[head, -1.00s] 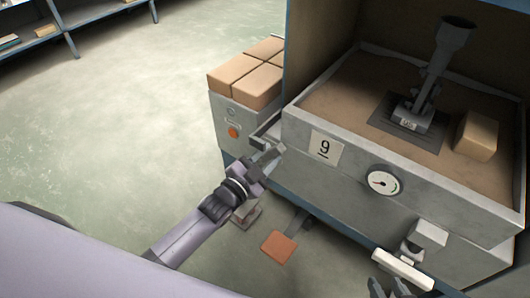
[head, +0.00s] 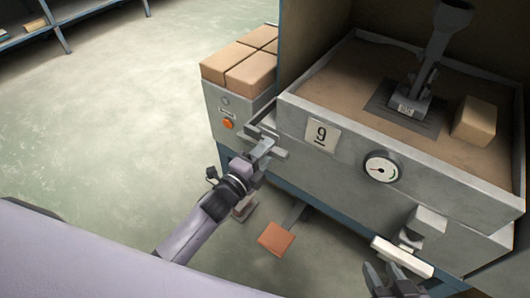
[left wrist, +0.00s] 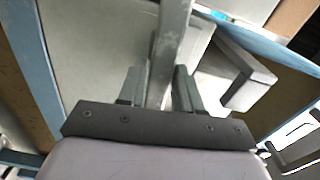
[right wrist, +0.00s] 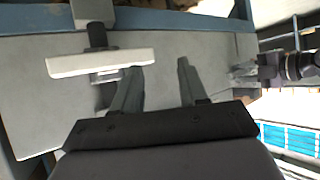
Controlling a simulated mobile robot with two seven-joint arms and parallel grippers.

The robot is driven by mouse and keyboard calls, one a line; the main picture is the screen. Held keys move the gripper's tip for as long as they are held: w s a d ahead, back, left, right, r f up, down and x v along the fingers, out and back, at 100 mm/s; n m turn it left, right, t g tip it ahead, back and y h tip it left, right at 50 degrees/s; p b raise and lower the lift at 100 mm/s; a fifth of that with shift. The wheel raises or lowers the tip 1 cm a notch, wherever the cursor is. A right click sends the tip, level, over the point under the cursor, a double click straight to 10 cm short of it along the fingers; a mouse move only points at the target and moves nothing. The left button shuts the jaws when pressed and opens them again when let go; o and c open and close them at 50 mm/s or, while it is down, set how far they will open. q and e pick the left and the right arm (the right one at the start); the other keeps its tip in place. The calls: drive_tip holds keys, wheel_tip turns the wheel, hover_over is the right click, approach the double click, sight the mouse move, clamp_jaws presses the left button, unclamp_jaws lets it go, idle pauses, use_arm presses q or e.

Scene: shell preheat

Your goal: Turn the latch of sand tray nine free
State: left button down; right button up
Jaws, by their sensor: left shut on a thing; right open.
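Sand tray nine (head: 350,150) is a grey metal box of sand with a "9" label (head: 321,136) and a round gauge (head: 381,168). A latch with a white bar handle (head: 402,257) sits low on its front right; the handle also shows in the right wrist view (right wrist: 100,62). My right gripper (head: 392,272) is open beside the white handle; in the right wrist view its fingers (right wrist: 160,72) hold nothing. My left gripper (head: 264,150) is at the tray's front left corner, shut on a grey metal bar (left wrist: 172,45) that runs between its fingers (left wrist: 160,88).
Tan blocks (head: 242,62) lie on a grey cabinet with an orange button (head: 228,124) left of the tray. A tan block (head: 475,121) and a dark burner-like fitting (head: 405,105) are on the sand. An orange pedal (head: 276,239) is below. Floor at left is clear.

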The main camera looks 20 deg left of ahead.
use_arm(q)
drive_tip(key=shift+f+m, duration=0.2)
drive_tip(key=shift+m, duration=0.4)
use_arm(e)
drive_tip(key=shift+w+a+r, duration=0.15)
drive_tip(key=shift+a+r, duration=0.1)
drive_tip(key=shift+a, duration=0.1)
use_arm(q)
drive_tip(key=c, duration=0.9)
unclamp_jaws()
use_arm(e)
drive_tip(key=shift+d, duration=0.1)
use_arm(q)
drive_tip(key=shift+s, duration=0.1)
drive_tip(key=p+v, duration=0.1)
drive_tip(key=v, duration=0.6)
drive_tip(key=shift+r, duration=0.1)
use_arm(e)
drive_tip(key=shift+s+d+f, duration=0.25)
drive_tip(key=shift+d+f, duration=0.1)
drive_tip(key=shift+d, duration=0.2)
